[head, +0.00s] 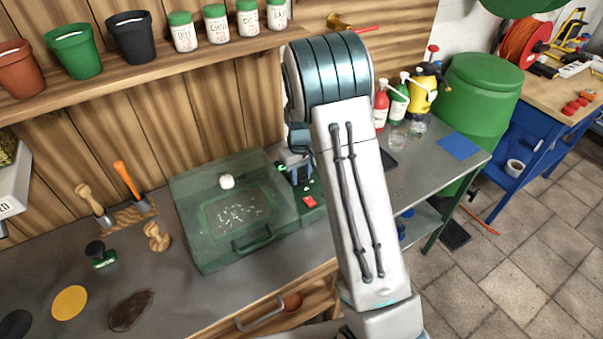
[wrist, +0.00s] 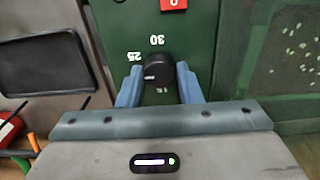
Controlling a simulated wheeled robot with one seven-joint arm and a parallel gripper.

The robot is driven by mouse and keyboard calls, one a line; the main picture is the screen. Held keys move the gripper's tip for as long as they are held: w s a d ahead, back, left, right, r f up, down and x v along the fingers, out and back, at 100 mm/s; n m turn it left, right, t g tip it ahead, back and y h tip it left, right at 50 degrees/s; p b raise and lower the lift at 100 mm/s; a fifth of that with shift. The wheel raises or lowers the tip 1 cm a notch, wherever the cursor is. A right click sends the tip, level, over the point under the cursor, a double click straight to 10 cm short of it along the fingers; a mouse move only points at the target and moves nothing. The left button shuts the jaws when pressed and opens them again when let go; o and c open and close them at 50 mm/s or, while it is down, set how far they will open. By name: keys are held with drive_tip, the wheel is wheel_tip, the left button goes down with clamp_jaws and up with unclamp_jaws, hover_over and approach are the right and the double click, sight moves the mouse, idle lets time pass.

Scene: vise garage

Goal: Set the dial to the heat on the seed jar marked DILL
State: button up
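The dial (wrist: 158,68) is a black round knob on the green control panel of the propagator (head: 240,215). Upside-down numbers 25 and 30 show beside it, with another partly hidden number below. A pale mark on the knob faces lower left in the wrist view. My gripper (wrist: 159,78) has one blue finger on each side of the knob, seemingly touching it. In the head view my gripper (head: 299,172) is at the panel and the dial is hidden. The seed jar (head: 183,32) at the left of the jar row seems marked DILL; its heat is too small to read.
Other seed jars (head: 215,24) and several pots (head: 72,50) stand on the shelf. A red switch (head: 309,202) is close to the gripper and also shows in the wrist view (wrist: 173,4). Hand tools (head: 95,205) and a stamp (head: 100,254) are left of the propagator.

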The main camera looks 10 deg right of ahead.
drive_tip(key=shift+m, duration=0.3)
drive_tip(key=shift+c, duration=0.3)
drive_tip(key=m+b, duration=0.2)
drive_tip(key=m, duration=0.1)
drive_tip(key=shift+m, duration=0.3)
drive_tip(key=m+b, duration=0.1)
drive_tip(key=m, duration=0.3)
drive_tip(key=shift+m, duration=0.3)
drive_tip(key=m, duration=0.9)
drive_tip(key=shift+w+r, duration=0.1)
drive_tip(key=o, duration=1)
